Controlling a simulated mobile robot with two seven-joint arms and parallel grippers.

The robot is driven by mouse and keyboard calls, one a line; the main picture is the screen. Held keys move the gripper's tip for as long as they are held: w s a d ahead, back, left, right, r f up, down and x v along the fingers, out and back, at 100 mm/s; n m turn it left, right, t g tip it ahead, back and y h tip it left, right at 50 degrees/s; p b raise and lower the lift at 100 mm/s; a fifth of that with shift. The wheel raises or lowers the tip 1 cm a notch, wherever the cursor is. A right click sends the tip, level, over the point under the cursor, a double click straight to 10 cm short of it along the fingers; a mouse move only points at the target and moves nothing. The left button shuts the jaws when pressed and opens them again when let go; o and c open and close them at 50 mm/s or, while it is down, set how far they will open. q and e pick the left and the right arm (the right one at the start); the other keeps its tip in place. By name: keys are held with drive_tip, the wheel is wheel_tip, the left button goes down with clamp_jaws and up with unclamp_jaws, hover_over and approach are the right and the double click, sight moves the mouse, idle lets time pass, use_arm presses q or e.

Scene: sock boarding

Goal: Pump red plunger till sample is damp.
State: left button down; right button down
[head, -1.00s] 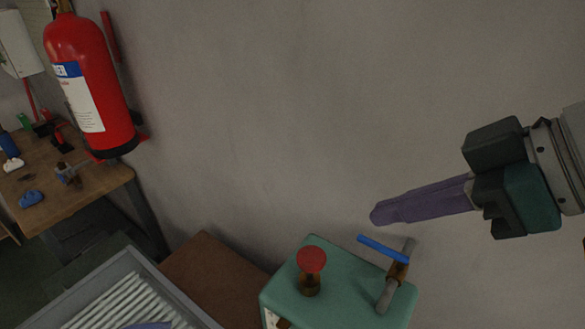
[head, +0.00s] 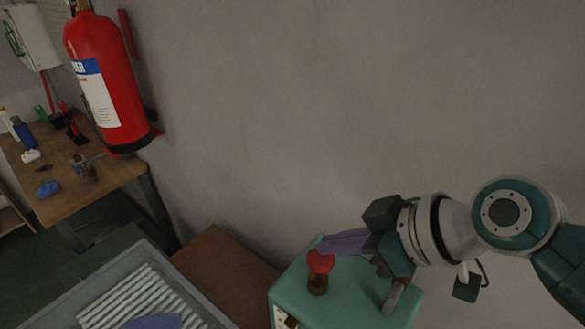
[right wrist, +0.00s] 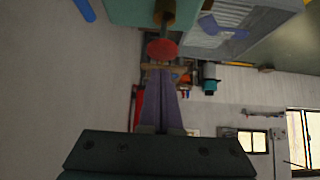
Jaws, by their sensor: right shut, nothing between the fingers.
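The red plunger (head: 320,262) is a round red cap on a short brown stem, standing on top of a green box (head: 350,300). My right gripper (head: 324,245) has long purple fingers, shut together and empty. Their tips are at the plunger's far side in the head view; I cannot tell whether they touch it. In the right wrist view the red cap (right wrist: 162,50) lies just beyond the fingertips (right wrist: 160,72). A purple-blue piece (head: 152,322) lies on white ridges in a grey tray; I cannot tell whether it is the sample or damp. My left gripper is not in view.
A metal rod fitting (head: 394,296) stands on the box beside the plunger, partly hidden by my gripper. The grey tray (head: 187,287) is at the lower left, near a brown surface (head: 220,262). A fire extinguisher (head: 105,85) hangs on the wall. A wooden bench (head: 100,185) stands at left.

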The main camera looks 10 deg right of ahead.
sight(333, 265)
drive_tip(key=shift+f, duration=0.7)
drive_tip(key=shift+f, duration=0.1)
wheel_tip(333, 265, down, 4)
drive_tip(key=b, duration=0.4)
drive_tip(key=shift+r, duration=0.25)
